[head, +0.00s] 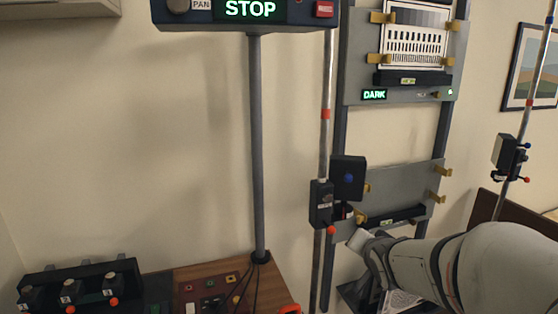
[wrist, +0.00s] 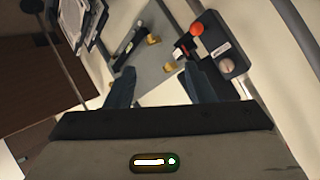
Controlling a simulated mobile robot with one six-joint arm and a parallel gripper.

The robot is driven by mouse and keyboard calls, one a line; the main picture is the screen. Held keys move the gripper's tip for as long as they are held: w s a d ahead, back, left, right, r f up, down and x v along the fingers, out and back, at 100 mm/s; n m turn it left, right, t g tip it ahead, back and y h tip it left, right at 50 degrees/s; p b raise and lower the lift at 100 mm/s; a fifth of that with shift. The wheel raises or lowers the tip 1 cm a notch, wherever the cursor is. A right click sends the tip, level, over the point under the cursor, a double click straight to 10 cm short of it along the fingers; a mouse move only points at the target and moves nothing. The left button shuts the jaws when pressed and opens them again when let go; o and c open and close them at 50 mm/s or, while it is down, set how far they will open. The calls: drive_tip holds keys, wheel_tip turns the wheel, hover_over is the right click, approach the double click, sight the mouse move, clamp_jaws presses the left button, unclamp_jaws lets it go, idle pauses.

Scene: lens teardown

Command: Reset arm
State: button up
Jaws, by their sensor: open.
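My gripper (wrist: 160,76) shows in the wrist view as two dark fingers spread apart, with nothing between them. My arm (head: 440,265) reaches in from the right in the head view, low in front of the frame stand. Its end is beside the lower grey panel (head: 405,190); the fingers are hard to make out there. In the wrist view the panel (wrist: 150,72) with brass clips lies beyond the fingers. A black clamp box with a red knob (wrist: 196,29) is close to the right finger; whether they touch I cannot tell.
A pole carries a black clamp box (head: 321,203) and a dark head (head: 348,178). The upper panel holds a test chart (head: 415,35) and a lit "DARK" sign (head: 374,95). A "STOP" console (head: 245,12) stands on a post. A dark rack (head: 80,285) is at lower left.

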drive_tip(key=s+a+f+n+g, duration=0.1)
drive_tip(key=s+n+g, duration=0.1)
drive_tip(key=s, duration=0.5)
drive_tip(key=s+a+f+n+g, duration=0.1)
drive_tip(key=s+a+n+g, duration=0.1)
drive_tip(key=s, duration=0.5)
drive_tip(key=s+a+f+n+g+y, duration=0.1)
drive_tip(key=s+a+n+g, duration=0.1)
drive_tip(key=s, duration=0.5)
drive_tip(key=n+g, duration=0.1)
drive_tip(key=g, duration=0.1)
drive_tip(key=shift+s+a+f+n+g, duration=0.25)
drive_tip(key=shift+s+f+n+g, duration=0.05)
